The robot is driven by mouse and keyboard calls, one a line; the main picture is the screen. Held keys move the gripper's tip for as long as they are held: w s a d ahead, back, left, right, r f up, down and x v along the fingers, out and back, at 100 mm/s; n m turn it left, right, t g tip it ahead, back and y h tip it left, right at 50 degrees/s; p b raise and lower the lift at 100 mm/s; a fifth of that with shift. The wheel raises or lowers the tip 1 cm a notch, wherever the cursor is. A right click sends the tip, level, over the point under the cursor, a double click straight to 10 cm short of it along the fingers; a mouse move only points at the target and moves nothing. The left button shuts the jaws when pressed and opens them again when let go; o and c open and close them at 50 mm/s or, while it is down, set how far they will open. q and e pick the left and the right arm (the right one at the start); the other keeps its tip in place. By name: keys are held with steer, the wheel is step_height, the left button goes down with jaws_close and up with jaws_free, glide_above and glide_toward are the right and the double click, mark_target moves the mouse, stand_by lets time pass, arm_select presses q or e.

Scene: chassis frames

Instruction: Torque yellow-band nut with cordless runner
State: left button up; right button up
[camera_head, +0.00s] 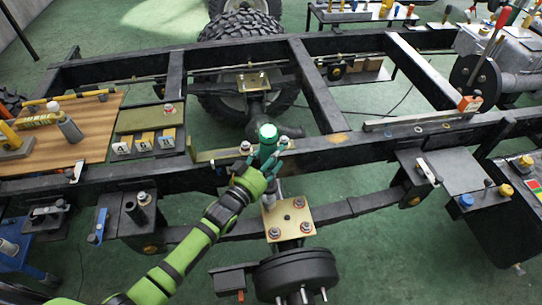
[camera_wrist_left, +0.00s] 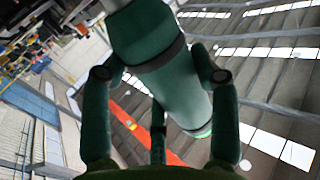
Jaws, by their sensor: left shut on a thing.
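The cordless runner (camera_head: 267,133) is a green cylinder with a light green cap, upright over the chassis rail in the head view. My left gripper (camera_head: 266,157) is shut around its body. In the left wrist view the green body (camera_wrist_left: 163,70) fills the space between the fingers of my left gripper (camera_wrist_left: 160,80). A grey shaft (camera_head: 269,196) shows below the hand, over the tan plate (camera_head: 289,217). Several nuts sit at the plate's corners, including a front-left nut (camera_head: 275,233). A yellow band cannot be made out on any nut. The runner's tip contact is unclear. My right gripper is not in view.
The black chassis rail (camera_head: 360,150) runs across behind the plate. A brake drum (camera_head: 296,274) stands in front of it. A wooden board (camera_head: 95,135) with tools is at left, and a grey shelf (camera_head: 465,172) at right. Green floor lies below.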

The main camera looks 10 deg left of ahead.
mark_target(269, 169)
arm_select(q)
steer(key=shift+f+b, duration=1.25)
steer(key=shift+f, duration=0.3)
stand_by(2.6)
steer(key=shift+s+f, duration=0.1)
steer(key=shift+f, duration=0.2)
steer(key=shift+f, duration=0.2)
stand_by(0.8)
steer(key=shift+d+r+p, duration=0.1)
steer(key=shift+r+p, duration=0.05)
steer(key=shift+p, duration=0.15)
stand_by(1.2)
steer(key=shift+r+p, duration=0.25)
steer(key=shift+p, duration=0.05)
steer(key=shift+r+p, duration=1.1)
steer(key=shift+r, duration=0.35)
